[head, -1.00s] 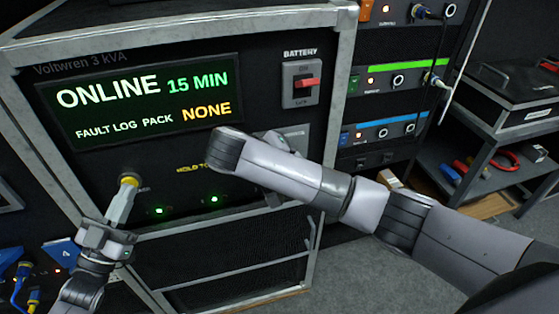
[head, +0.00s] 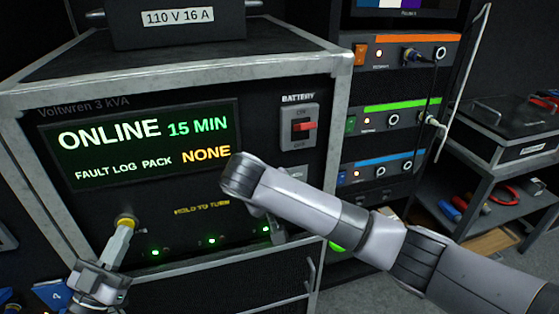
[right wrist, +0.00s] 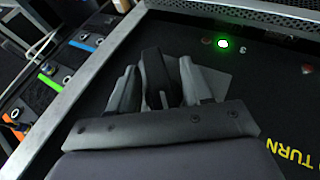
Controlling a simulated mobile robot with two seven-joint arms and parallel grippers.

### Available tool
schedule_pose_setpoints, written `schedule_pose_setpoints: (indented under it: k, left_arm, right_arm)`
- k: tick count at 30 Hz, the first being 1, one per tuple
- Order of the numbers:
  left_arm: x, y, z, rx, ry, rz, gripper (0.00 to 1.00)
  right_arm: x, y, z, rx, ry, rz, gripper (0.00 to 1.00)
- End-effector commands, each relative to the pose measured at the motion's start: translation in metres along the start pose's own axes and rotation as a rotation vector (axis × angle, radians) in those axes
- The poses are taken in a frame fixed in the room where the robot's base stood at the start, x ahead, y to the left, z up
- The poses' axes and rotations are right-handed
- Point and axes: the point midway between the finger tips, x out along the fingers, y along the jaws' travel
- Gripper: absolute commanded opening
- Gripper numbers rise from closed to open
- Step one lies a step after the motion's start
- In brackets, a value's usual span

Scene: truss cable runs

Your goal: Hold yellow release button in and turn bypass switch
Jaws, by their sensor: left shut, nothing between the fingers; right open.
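The yellow release button (head: 126,219) is low on the left of the cabinet front. My left gripper (head: 121,232) is shut and empty, its fingertips against the button; how far it is pressed in I cannot tell. In the right wrist view, a black handle, apparently the bypass switch (right wrist: 154,78), stands on a grey plate (right wrist: 219,82). My right gripper (right wrist: 160,66) is open, with one finger on each side of the handle; contact is unclear. In the head view my right arm hides most of the switch. The yellow label "HOLD TO TURN" (head: 202,208) lies between button and switch.
The display (head: 145,143) reads ONLINE, 15 MIN, FAULT LOG PACK NONE. A battery switch (head: 300,127) with a red lever is above my right arm. Green lamps (head: 212,241) glow along the panel bottom. A rack (head: 395,120) and a tool cart (head: 490,180) stand to the right.

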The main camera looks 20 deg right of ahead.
Motion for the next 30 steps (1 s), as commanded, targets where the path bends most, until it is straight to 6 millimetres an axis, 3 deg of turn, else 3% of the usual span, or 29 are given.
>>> schedule_pose_setpoints:
  k: [17, 28, 30]
  left_arm:
    - [-0.001, -0.001, 0.001, 0.0, -0.004, -0.001, 0.0]
    - [-0.001, 0.0, 0.001, 0.0, -0.004, -0.001, 0.0]
    - [-0.001, 0.0, 0.001, 0.0, -0.004, -0.001, 0.0]
  right_arm:
    - [0.001, 0.0, 0.001, 0.244, -0.003, -0.573, 0.49]
    - [-0.064, 0.038, 0.004, 0.241, 0.005, -0.581, 0.49]
    - [-0.065, 0.038, 0.004, 0.226, 0.034, -0.561, 0.49]
